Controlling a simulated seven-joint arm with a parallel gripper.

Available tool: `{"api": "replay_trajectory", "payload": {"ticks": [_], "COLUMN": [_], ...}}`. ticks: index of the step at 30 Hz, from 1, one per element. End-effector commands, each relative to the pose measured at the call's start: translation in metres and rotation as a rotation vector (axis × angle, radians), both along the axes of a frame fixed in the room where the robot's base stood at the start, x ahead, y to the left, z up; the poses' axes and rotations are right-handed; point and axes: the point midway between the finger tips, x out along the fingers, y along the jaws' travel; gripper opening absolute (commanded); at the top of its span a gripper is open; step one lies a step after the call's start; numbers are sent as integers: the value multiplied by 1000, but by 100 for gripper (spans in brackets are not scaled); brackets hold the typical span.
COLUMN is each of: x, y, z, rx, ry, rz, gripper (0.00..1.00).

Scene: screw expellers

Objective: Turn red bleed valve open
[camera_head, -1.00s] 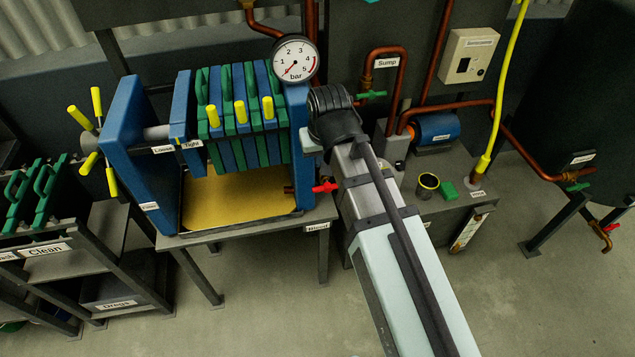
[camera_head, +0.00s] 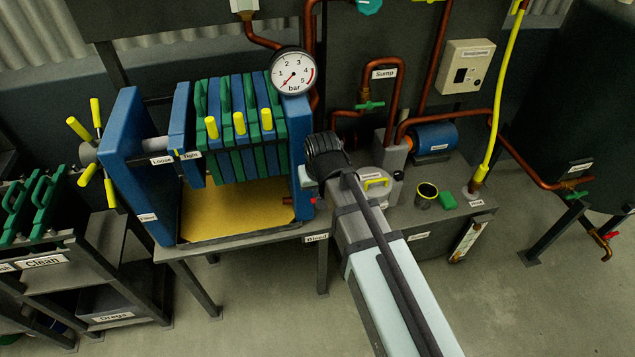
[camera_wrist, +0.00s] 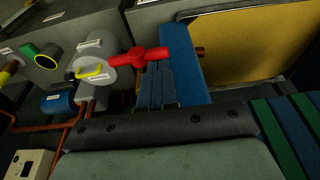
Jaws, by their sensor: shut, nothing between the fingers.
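The red bleed valve (camera_wrist: 140,57) shows in the wrist view, its red handle beside a grey round-topped container. In the head view only a small red bit of the valve (camera_head: 313,200) shows at the press's right lower edge; my arm hides the rest. My gripper (camera_head: 307,180) is at the right end plate of the blue press, just above that red bit. In the wrist view the fingers of my gripper (camera_wrist: 156,70) are together and empty, close to the valve's handle. I cannot tell whether they touch it.
The blue and green filter press (camera_head: 240,120) stands left of my arm over a yellow tray (camera_head: 240,215). A pressure gauge (camera_head: 292,71) sits above. The grey container with a yellow handle (camera_head: 376,183), a blue motor (camera_head: 433,138) and copper pipes lie to the right.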

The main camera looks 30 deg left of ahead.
Motion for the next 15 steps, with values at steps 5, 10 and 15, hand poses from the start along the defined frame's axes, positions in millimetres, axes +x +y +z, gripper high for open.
{"api": "replay_trajectory", "payload": {"ticks": [5, 10, 15], "x": [4, 5, 6], "y": [4, 5, 6], "z": [-19, -29, -32], "rx": [-1, -1, 1], "ry": [1, 1, -1], "rz": [0, 1, 1], "gripper": [0, 0, 0]}}
